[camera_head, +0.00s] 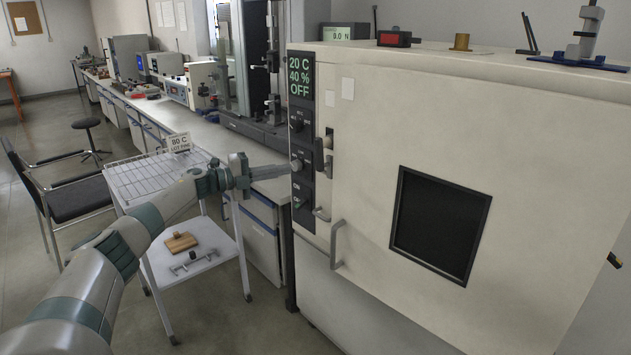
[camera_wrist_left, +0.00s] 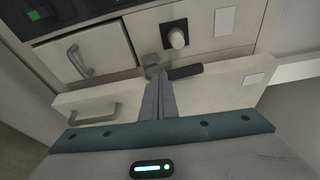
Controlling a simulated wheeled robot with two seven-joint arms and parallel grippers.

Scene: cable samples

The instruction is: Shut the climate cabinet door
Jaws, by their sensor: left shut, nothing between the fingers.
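The climate cabinet (camera_head: 310,265) is a large cream box at the right, with a display reading 20 C, 40 %, OFF. Its door (camera_head: 365,180) has a dark window and a grey handle (camera_head: 335,245). The door lies close to the front; I cannot tell whether it is fully seated. A dark latch (camera_head: 319,153) sits at its left edge, and a black lever also shows in the left wrist view (camera_wrist_left: 185,72). My left gripper (camera_head: 292,167) is shut and empty, its fingertips close to the control panel and latch. Contact is unclear. My right gripper is out of view.
A wire-topped trolley (camera_head: 206,262) with a card and a lower shelf stands left of the cabinet, under my left arm. A long bench with instruments runs behind. A black chair (camera_head: 75,205) and stool (camera_head: 88,125) are farther left. Small items stand on the cabinet top.

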